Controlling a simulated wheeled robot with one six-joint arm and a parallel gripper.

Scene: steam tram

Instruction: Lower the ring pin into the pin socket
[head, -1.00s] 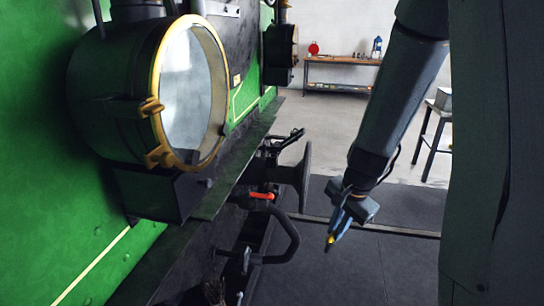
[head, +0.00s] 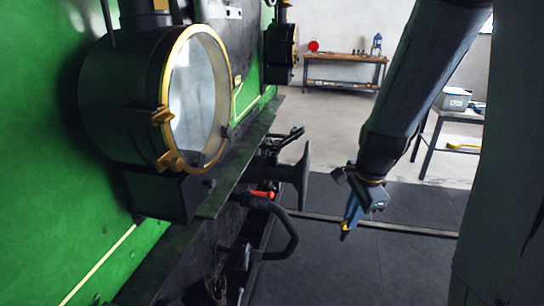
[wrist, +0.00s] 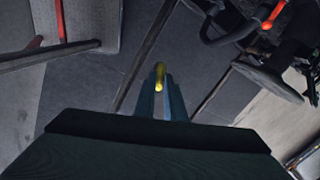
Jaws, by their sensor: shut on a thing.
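My gripper (head: 347,228) hangs at the end of my arm in the right half of the head view, out over the dark floor. Its blue fingers are shut on a small yellow thing (head: 345,227), likely the ring pin. In the wrist view the yellow piece (wrist: 159,77) shows between the fingertips; its lower part is hidden. The gripper is apart from the tram, to the right of the buffer and coupling. I cannot make out the pin socket for certain in either view.
The green tram front with a large brass-rimmed lamp (head: 197,100) fills the left. A dark buffer (head: 303,177), a red-handled part (head: 262,194) and a curved hose (head: 288,238) stick out from it. A workbench (head: 342,62) and a side table (head: 452,120) stand behind. The floor below the gripper is clear.

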